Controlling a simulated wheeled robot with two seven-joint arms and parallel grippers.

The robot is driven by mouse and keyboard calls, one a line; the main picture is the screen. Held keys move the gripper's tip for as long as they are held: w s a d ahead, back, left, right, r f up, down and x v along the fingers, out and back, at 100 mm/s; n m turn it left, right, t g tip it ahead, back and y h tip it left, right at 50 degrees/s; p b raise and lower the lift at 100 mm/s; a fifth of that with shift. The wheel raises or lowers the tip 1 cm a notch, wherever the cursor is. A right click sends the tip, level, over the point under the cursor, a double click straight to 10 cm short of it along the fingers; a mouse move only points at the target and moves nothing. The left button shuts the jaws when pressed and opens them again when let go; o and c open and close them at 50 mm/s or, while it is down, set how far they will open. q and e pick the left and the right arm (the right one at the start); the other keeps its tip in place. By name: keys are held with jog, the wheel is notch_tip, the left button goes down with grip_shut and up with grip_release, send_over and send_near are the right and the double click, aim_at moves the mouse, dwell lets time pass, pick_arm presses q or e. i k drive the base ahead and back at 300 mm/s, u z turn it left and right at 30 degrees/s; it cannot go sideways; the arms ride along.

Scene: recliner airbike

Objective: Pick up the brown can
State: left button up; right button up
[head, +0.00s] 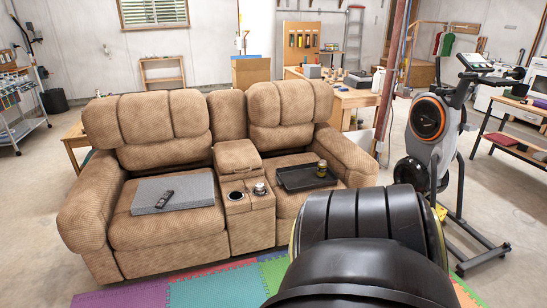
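A small can (322,169), dark brown with a lighter top, stands upright at the right end of a black tray (296,184). The tray lies on the right seat of the brown recliner sofa (160,235). A large black link of my own arm fills the lower right of the head view, in front of the sofa's right end. Neither of my grippers shows in this view, so whether they are open or shut is hidden.
The console between the seats has two cup holders; a silver item (260,189) sits in the right one. A grey flat pad (172,195) with a black remote (165,199) lies on the left seat. An exercise bike (430,125) stands close on the right. Coloured mats (215,288) cover the floor in front.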

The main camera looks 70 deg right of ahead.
aim_at(259, 187)
jog(key=z, duration=1.75)
jog(key=i, duration=0.5)
jog(key=z, duration=0.6)
